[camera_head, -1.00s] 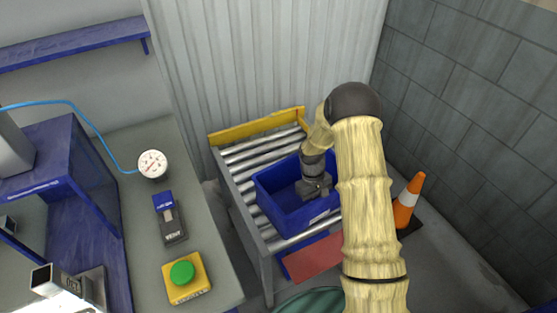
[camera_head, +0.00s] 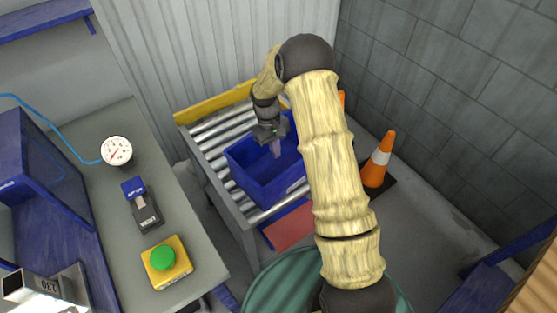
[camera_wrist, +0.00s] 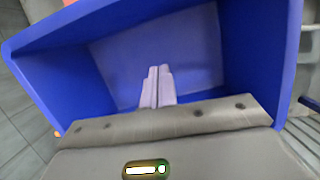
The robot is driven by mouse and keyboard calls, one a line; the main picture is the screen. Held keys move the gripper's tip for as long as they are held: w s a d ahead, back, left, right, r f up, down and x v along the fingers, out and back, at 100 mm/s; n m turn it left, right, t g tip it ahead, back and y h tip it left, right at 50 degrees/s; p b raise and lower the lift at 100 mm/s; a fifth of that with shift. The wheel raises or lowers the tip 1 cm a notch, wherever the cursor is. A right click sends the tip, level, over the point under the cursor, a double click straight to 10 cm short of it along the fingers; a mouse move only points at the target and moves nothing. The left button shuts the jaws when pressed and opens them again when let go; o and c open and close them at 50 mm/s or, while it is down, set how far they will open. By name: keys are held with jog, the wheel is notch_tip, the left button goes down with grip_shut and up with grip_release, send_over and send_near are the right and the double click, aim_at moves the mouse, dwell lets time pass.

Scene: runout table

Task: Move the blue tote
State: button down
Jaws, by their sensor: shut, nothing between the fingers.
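The blue tote (camera_head: 262,187) sits upright on the roller table, open at the top. It fills most of the wrist view (camera_wrist: 60,85), where its inside floor and walls show and look empty. My gripper (camera_head: 277,153) points down over the tote's opening, towards its far side. In the wrist view my gripper's fingers (camera_wrist: 157,85) are together with nothing between them. I cannot tell whether the fingertips touch the tote floor.
The roller table (camera_head: 205,137) has free rollers left of the tote and a yellow end stop (camera_head: 215,104) at the back. An orange cone (camera_head: 379,160) stands right. A grey bench at left holds a gauge (camera_head: 117,151), a green button box (camera_head: 166,262) and a handheld device (camera_head: 142,205).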

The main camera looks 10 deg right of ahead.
jog(key=v, duration=0.3)
jog(key=shift+d+r, duration=0.2)
jog(key=shift+r, duration=0.2)
jog(key=s+d+r+m+t+p, duration=0.1)
jog(key=s+r+p, duration=0.3)
jog(key=s+r, duration=0.6)
jog(key=s+d+r+m+t+y+p, duration=0.1)
jog(key=s+d+r+m+t+p, duration=0.1)
jog(key=s+r, duration=0.9)
jog(key=shift+s+m+t+p, duration=0.7)
jog(key=shift+m+t+p, duration=0.2)
jog(key=shift+m+t, duration=0.25)
jog(key=shift+a, duration=0.1)
